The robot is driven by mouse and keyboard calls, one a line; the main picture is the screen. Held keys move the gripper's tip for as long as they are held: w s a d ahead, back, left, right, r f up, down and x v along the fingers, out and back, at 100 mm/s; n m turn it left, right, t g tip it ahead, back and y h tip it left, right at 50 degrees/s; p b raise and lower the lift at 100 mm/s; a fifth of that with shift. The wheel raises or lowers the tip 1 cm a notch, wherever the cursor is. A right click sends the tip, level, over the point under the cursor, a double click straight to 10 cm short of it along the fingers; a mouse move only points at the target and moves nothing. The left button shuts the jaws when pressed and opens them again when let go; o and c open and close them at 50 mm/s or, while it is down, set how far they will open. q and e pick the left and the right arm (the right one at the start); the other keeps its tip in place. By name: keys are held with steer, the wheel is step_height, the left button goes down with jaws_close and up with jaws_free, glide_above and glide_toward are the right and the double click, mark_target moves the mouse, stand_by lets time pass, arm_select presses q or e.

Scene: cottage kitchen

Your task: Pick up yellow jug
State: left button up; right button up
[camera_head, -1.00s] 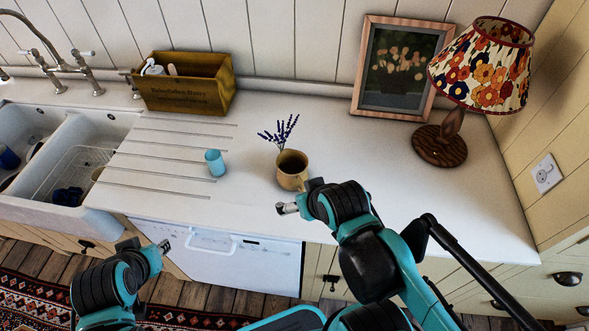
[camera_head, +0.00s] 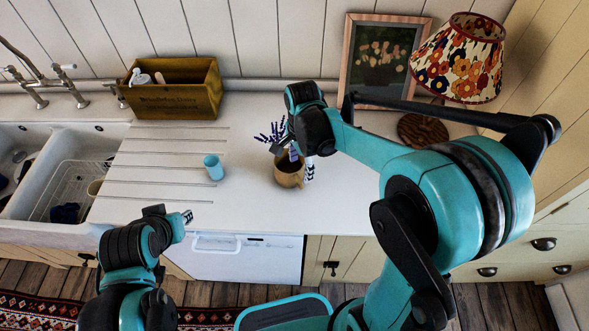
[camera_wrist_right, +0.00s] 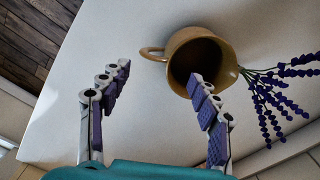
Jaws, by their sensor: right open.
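The yellow jug (camera_head: 288,178) stands upright on the white worktop. In the right wrist view the jug (camera_wrist_right: 228,62) shows its dark open mouth, with its handle at the left. My right gripper (camera_head: 301,160) is over the jug in the head view. In the wrist view my right gripper (camera_wrist_right: 157,82) is open and empty; one finger overlaps the jug's mouth, the other is left of the jug on the handle's side. I cannot tell whether a finger touches it. My left gripper (camera_head: 184,217) is low at the left, away from the jug; its jaws are too small to read.
Purple lavender (camera_head: 271,133) is at the jug's far side. A blue cup (camera_head: 213,168) stands to the left. A wooden crate (camera_head: 172,98), a framed picture (camera_head: 381,58) and a flowered lamp (camera_head: 459,62) stand at the back. A sink (camera_head: 68,180) is at the left.

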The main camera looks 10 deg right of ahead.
mark_target(299, 178)
steer(key=f, duration=0.2)
steer(key=f+b, duration=0.1)
steer(key=f, duration=0.1)
steer(key=s+f+b, duration=0.1)
steer(key=f, duration=0.2)
steer(key=shift+a, duration=0.4)
steer(key=shift+f, duration=0.2)
jaws_close()
